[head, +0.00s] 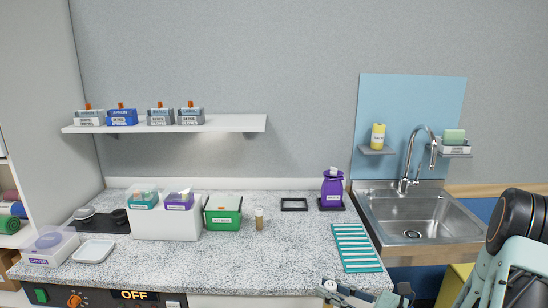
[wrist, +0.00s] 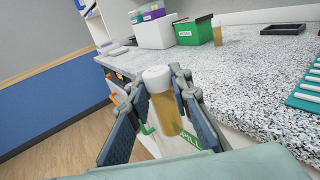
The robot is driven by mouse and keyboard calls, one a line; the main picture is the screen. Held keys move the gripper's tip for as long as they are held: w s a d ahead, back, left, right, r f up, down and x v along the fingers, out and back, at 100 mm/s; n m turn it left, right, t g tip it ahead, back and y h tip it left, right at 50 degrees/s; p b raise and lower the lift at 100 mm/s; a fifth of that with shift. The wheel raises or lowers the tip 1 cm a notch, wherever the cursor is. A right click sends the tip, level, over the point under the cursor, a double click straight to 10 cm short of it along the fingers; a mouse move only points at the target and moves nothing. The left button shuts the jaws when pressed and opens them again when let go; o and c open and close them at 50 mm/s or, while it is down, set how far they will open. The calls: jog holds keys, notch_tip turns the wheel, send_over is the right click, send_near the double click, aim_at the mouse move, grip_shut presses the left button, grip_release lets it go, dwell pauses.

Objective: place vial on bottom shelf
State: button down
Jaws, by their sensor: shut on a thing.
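My gripper (wrist: 162,88) is shut on a vial (wrist: 165,112) with a white cap and amber contents. The vial is held in front of and below the counter's edge in the wrist view, slightly tilted there. In the head view my gripper (head: 340,291) shows at the bottom edge, and only the white cap (head: 329,285) is clear. A white wall shelf (head: 235,123) carries several small boxes. Shelving (head: 3,240) at the far left is partly cut off.
The speckled counter (head: 285,255) has clear room in its middle. A sink (head: 422,215) is at right.

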notch_tip(320, 180, up, 5)
jog(key=p, duration=0.6)
jog(key=shift+w+a+r+m+t+h, duration=0.1)
jog(key=shift+a+r+m+t+h, duration=0.1)
jog(key=shift+m+t+h, duration=0.35)
jog(key=shift+w+a+r+m+t+h, duration=0.1)
jog(key=shift+a+m+t+h, duration=0.1)
jog(key=shift+m+t+h, duration=0.35)
jog(key=shift+d+m+t+h, duration=0.1)
jog(key=shift+m+t+h, duration=0.7)
jog(key=shift+t+h, duration=0.2)
jog(key=shift+s+d+f+m+t+h, duration=0.15)
jog(key=shift+f+m+t+h, duration=0.15)
jog(key=shift+h, duration=0.2)
jog(key=shift+s+d+f+m+t+h, duration=0.1)
jog(key=shift+d+m+t+h, duration=0.1)
jog(key=shift+m+h, duration=0.25)
jog(key=shift+r, duration=0.1)
jog(key=shift+a, duration=0.15)
